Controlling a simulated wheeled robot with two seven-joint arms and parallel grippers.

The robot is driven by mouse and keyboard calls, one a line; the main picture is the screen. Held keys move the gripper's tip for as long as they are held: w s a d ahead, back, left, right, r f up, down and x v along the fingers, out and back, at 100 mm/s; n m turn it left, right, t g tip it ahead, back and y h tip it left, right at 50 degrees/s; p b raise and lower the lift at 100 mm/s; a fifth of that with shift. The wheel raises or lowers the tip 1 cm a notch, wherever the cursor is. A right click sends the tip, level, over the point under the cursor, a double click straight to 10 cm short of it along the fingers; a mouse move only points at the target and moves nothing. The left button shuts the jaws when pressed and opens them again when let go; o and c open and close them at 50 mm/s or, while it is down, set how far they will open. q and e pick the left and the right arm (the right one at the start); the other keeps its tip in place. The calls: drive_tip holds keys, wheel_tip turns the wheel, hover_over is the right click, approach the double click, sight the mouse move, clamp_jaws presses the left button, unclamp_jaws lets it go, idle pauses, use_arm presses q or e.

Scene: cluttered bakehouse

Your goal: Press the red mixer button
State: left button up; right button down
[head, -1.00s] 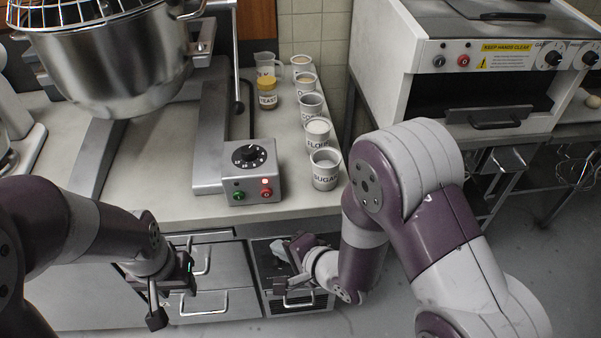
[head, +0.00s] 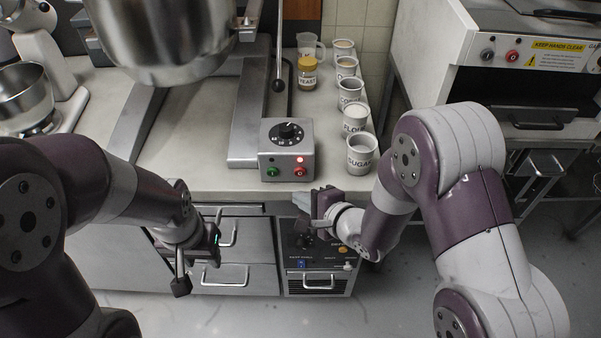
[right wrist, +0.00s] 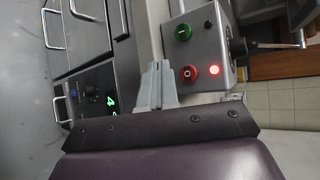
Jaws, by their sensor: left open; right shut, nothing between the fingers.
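The mixer control box (head: 287,136) stands at the front of the counter, with a black dial on top. On its front face are the red button (head: 299,171), a green button (head: 272,171) and a lit red lamp (head: 300,159). In the right wrist view the red button (right wrist: 188,73) lies to the right of my fingertips, apart from them, with the green button (right wrist: 183,32) above it. My right gripper (head: 302,199) is shut and empty, just below the box at the counter edge; its fingers also show in the right wrist view (right wrist: 158,72). My left gripper (head: 197,265) is open, low before the drawers.
The mixer's steel bowl (head: 165,40) hangs above the counter at the back left. Labelled cups, including a sugar cup (head: 361,154), and a yeast jar (head: 307,72) stand right of the box. Drawers (head: 233,276) and a black-fronted unit (head: 318,262) lie below the counter.

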sight(300, 173)
drive_tip(key=w, duration=0.3)
drive_tip(key=shift+w+p, duration=0.3)
idle(1.8)
drive_tip(key=shift+w+p, duration=0.3)
drive_tip(key=shift+w, duration=0.1)
